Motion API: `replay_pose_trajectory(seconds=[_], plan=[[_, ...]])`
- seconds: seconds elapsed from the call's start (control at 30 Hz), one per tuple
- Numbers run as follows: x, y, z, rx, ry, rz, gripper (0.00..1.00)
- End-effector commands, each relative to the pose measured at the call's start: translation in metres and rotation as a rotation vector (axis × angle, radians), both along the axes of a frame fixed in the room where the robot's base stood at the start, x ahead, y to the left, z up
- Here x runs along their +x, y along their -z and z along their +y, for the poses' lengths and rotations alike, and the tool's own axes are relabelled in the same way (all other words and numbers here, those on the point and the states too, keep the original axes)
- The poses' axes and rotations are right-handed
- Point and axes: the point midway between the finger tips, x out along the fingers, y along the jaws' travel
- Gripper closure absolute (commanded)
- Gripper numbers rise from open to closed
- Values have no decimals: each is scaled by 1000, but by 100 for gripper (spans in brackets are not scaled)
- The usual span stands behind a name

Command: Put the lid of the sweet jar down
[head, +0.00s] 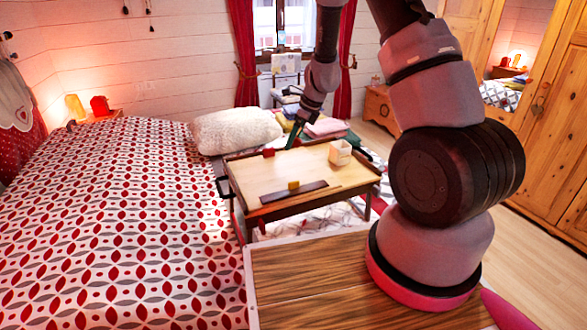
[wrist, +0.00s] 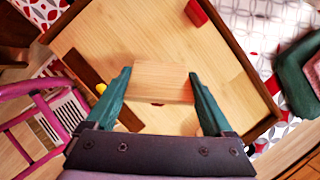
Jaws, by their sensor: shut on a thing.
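My gripper (head: 292,146) hangs over the back part of the wooden tray table (head: 310,163) in the head view. In the wrist view its green fingers (wrist: 160,88) are shut on a flat light wooden piece, which looks like the lid (wrist: 163,80). The lid spans the gap between the fingertips, above the tray; I cannot tell whether it touches the surface. In the head view I cannot make it out. A pale box-shaped container (head: 340,153), probably the sweet jar, stands on the tray to the right of my gripper. It does not show clearly in the wrist view.
A red block (head: 268,153) lies near the tray's back edge. A yellow piece (head: 293,185) sits at a dark strip (head: 310,190) along the front. The tray's middle is bare. The patterned bed (head: 120,220) and a white pillow (head: 235,130) lie left; folded cloths (head: 327,128) are behind.

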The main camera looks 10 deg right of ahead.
Motion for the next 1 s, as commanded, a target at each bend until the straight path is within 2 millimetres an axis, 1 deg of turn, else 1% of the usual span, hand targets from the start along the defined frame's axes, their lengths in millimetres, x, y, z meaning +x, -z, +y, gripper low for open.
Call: replay_pose_trajectory(seconds=[0.1,0.2,0.43,0.6,0.7,1.0], plan=[[-1,24,-2,0,14,7,66],[-1,42,-2,0,13,7,66],[-1,66,-1,0,10,5,66],[-1,90,-1,0,9,4,66],[0,95,0,0,8,2,66],[0,96,0,0,7,2,66]])
